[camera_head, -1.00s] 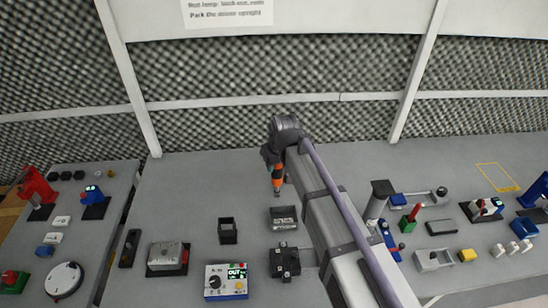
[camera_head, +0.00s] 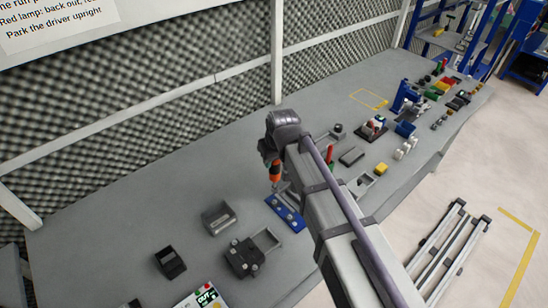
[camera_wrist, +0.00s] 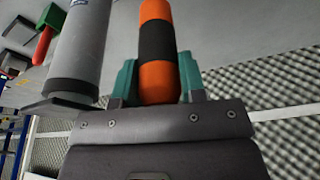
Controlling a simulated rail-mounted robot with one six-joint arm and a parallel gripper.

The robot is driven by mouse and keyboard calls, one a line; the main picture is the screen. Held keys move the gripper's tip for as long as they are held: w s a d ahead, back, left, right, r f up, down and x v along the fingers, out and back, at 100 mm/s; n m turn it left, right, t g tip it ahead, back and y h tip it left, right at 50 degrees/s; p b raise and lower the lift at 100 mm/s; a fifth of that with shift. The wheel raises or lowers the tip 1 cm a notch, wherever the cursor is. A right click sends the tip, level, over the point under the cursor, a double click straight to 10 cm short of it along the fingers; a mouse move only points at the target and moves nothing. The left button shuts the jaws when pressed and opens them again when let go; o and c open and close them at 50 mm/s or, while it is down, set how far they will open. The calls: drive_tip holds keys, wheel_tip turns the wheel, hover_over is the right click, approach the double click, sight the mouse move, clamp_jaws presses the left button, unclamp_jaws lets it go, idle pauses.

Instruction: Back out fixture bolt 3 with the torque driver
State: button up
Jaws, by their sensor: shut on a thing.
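My gripper (camera_head: 271,160) is shut on the orange and black torque driver (camera_head: 275,172). In the wrist view the driver (camera_wrist: 158,50) stands between the two green fingers (camera_wrist: 157,84). The driver points downward. Its tip appears near the upper left end of a blue fixture plate (camera_head: 284,213) in the head view; I cannot tell whether it touches. Several small bolt heads show on the plate, but no numbers are readable. My arm covers part of the plate's right side.
A grey tray (camera_head: 219,218), a black clamp-like block (camera_head: 243,258), a black holder (camera_head: 170,262) and a control box reading "OUT" (camera_head: 203,296) stand left of the plate. A grey cylinder (camera_wrist: 80,45) is close beside the driver. A red-handled part (camera_head: 330,155) stands right of my arm.

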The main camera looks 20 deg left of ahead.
sight(274, 171)
drive_tip(key=shift+f+b, duration=2.6)
drive_tip(key=shift+f, duration=0.25)
drive_tip(key=shift+f+b, duration=0.6)
drive_tip(key=shift+r+p, duration=0.5)
